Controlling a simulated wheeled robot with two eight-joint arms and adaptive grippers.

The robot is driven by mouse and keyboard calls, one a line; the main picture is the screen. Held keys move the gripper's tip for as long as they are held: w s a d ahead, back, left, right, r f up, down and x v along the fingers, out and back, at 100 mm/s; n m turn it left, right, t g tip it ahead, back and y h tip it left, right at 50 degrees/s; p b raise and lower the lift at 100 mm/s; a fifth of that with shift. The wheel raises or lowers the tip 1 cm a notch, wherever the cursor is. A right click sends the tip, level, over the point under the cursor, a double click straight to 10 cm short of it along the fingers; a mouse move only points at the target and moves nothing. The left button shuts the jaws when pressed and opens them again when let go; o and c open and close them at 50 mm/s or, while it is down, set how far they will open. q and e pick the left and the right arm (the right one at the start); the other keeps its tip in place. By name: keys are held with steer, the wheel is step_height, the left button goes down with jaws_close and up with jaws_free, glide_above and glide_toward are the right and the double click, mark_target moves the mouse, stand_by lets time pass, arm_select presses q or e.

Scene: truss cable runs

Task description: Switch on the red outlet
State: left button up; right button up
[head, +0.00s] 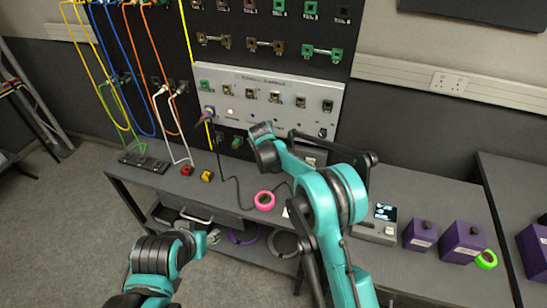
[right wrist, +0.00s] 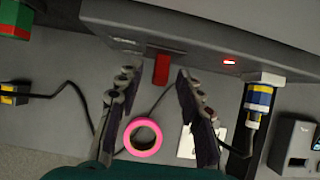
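The grey outlet panel (head: 283,88) is on the dark back wall above the table, with several sockets on its face. In the right wrist view, a red block-shaped part (right wrist: 161,69) is at the panel edge (right wrist: 195,45), between the fingertips of my right gripper (right wrist: 155,74). The fingers are apart and hold nothing; contact with the red part cannot be told. A small lit red switch (right wrist: 230,61) sits beside a blue-and-yellow plug (right wrist: 257,105). In the head view my right wrist covers part of the panel's lower side.
A pink tape roll (head: 264,200) lies on the table below the panel. A red connector (head: 187,170) and a yellow connector (head: 207,176) lie left of it. A device with a display (head: 385,212) and purple boxes (head: 420,235) stand at the right. Cables hang at the left.

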steer(key=v, duration=1.2)
steer(key=shift+s+f, duration=0.1)
